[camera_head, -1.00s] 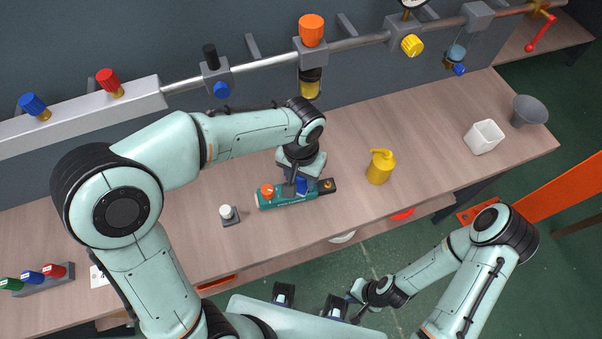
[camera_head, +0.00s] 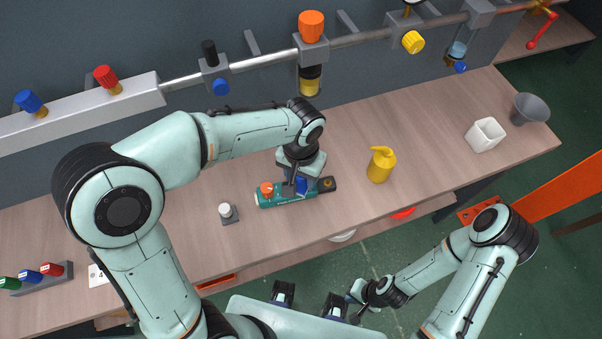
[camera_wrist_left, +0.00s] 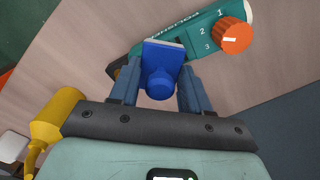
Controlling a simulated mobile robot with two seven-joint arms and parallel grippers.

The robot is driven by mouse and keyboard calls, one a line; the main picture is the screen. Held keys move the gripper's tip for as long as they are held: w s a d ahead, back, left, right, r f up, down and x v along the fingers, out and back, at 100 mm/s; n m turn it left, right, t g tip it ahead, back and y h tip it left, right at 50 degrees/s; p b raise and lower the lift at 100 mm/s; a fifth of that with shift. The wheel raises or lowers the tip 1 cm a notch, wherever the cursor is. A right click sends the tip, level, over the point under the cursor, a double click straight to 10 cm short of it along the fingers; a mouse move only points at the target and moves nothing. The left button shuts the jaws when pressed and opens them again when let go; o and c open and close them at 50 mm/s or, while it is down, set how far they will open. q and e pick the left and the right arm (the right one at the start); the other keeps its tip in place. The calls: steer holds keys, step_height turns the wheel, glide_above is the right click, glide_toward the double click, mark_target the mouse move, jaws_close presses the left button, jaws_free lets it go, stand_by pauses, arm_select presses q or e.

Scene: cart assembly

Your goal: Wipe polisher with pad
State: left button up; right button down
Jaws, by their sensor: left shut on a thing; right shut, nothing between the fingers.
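The teal polisher (camera_head: 287,198) with its orange knob lies on the workbench below my left arm. It also shows in the left wrist view (camera_wrist_left: 200,38), with the numbered dial marks by the orange knob (camera_wrist_left: 232,35). My left gripper (camera_head: 300,180) is shut on the blue pad (camera_wrist_left: 160,80), which shows between the fingers. The pad overlaps the polisher's side in the wrist view; whether they touch is not clear. My right gripper (camera_head: 354,294) is low in the head view, shut and empty, away from the bench. The gripper's hand hides part of the polisher.
A yellow bottle (camera_head: 381,165) stands close to the right of the polisher. A small white-topped piece (camera_head: 227,212) stands to its left. A pipe with valves (camera_head: 265,61) runs behind.

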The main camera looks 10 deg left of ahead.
arm_select(q)
steer(key=shift+f+b, duration=0.35)
steer(key=shift+f, duration=0.2)
steer(key=shift+s+a+r+b, duration=0.1)
steer(key=shift+s+a, duration=0.2)
steer(key=shift+a, duration=0.3)
steer(key=shift+s+a+f+b, duration=0.1)
steer(key=shift+s+a, duration=0.25)
steer(key=shift+a, duration=0.2)
steer(key=shift+s+a+r+b, duration=0.1)
steer(key=shift+s+a, duration=0.2)
steer(key=shift+a, duration=0.3)
steer(key=shift+f, duration=0.2)
steer(key=shift+w+d+f, duration=0.1)
steer(key=shift+w+d, duration=0.3)
steer(key=shift+d, duration=0.35)
steer(key=shift+w+d, duration=0.35)
steer(key=shift+d, duration=0.4)
steer(key=shift+w+d+f, duration=0.1)
steer(key=shift+d, duration=0.2)
steer(key=shift+c, duration=0.4)
steer(key=shift+p, duration=0.3)
